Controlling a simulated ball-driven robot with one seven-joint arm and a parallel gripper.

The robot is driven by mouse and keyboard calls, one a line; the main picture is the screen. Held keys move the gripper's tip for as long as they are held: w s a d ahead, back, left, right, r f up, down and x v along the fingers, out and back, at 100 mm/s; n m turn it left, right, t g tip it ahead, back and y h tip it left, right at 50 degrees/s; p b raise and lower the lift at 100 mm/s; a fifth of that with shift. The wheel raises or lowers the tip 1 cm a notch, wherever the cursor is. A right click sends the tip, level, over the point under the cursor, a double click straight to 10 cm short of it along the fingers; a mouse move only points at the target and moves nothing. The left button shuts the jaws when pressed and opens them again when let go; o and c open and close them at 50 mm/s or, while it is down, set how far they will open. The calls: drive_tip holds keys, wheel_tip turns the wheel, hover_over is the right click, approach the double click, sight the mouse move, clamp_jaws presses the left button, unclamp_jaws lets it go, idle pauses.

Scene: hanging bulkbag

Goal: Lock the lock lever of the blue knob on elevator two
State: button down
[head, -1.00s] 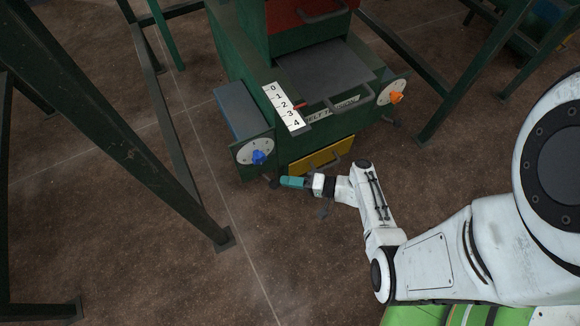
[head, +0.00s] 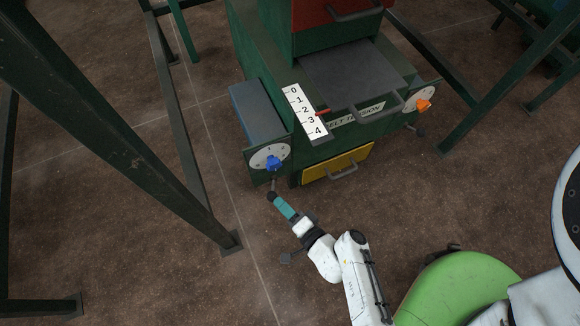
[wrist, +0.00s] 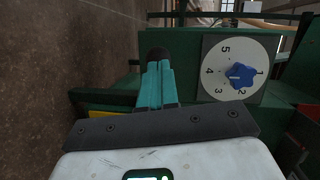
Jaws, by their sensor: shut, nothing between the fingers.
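The blue knob (head: 273,162) sits on a white numbered dial (head: 259,158) at the machine's front left; it also shows in the wrist view (wrist: 239,75). The lock lever (head: 273,186) is a dark rod below the dial, hanging downward with a black ball end (head: 271,196). My gripper (head: 278,201) has teal fingers, shut and empty, their tips at the ball end. In the wrist view the black ball (wrist: 157,52) shows just beyond the shut fingertips (wrist: 158,66). I cannot tell whether they touch. No elevator number is legible.
An orange knob (head: 423,105) with its own lever (head: 418,130) is at the machine's right. A yellow drawer (head: 338,165) and a 0–4 scale (head: 304,110) lie between the knobs. A dark green post (head: 110,130) stands left. The floor in front is open.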

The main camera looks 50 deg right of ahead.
drive_tip(key=shift+w+a, duration=0.25)
drive_tip(key=shift+a, duration=0.1)
drive_tip(key=shift+a+b, duration=0.1)
drive_tip(key=shift+b, duration=0.2)
